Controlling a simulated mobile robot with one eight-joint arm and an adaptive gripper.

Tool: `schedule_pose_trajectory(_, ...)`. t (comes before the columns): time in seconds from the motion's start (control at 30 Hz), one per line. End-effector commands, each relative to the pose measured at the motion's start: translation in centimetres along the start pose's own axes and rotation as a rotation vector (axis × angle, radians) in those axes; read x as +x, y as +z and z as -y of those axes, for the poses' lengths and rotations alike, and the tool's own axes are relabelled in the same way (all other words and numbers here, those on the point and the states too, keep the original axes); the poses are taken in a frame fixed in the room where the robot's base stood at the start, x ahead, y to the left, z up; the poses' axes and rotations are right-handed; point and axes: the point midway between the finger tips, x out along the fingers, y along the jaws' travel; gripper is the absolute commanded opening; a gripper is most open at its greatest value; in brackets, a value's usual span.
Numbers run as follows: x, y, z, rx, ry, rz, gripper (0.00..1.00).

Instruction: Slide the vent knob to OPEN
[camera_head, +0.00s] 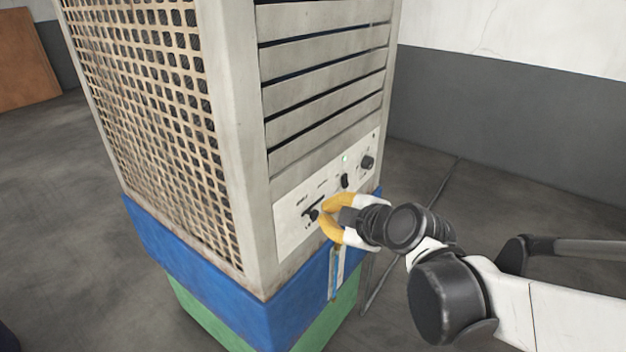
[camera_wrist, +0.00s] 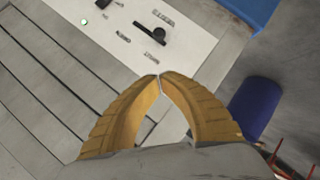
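The vent knob (camera_head: 313,214) is a small black slider on the white control panel (camera_head: 290,232) of a beige louvred unit. My gripper (camera_head: 324,214) has yellow fingers and is close to the panel beside the knob. In the wrist view, the fingertips of my gripper (camera_wrist: 159,77) meet with nothing between them, and they appear below the knob, apart from it in the picture. Whether they touch the panel, I cannot tell.
A round black knob (camera_head: 367,163), a small black switch (camera_head: 344,181) and a lit green lamp (camera_head: 345,157) share the panel. Louvres (camera_head: 325,90) rise above it. The unit stands on a blue block (camera_head: 220,285) over a green one (camera_head: 205,318).

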Motion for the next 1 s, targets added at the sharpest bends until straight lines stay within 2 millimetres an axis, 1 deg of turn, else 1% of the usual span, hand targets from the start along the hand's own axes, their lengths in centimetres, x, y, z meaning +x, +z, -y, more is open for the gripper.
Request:
schedule_pose_trajectory(0.17,0.1,0.0,0.0,0.001,-0.001,0.000,0.00)
schedule_pose_trajectory(0.27,0.9,0.1,0.1,0.001,-0.001,0.000,0.00)
schedule_pose_trajectory(0.37,2.4,0.1,0.2,0.000,-0.001,-0.001,0.00)
schedule_pose_trajectory(0.6,7.6,0.2,0.3,0.000,-0.002,-0.001,0.00)
schedule_pose_trajectory(0.73,10.2,0.1,0.3,0.000,-0.001,0.000,0.00)
schedule_pose_trajectory(0.9,11.9,2.0,0.2,0.003,0.000,0.002,0.00)
schedule_pose_trajectory(1.0,12.5,2.5,0.1,0.003,-0.001,0.002,0.00)
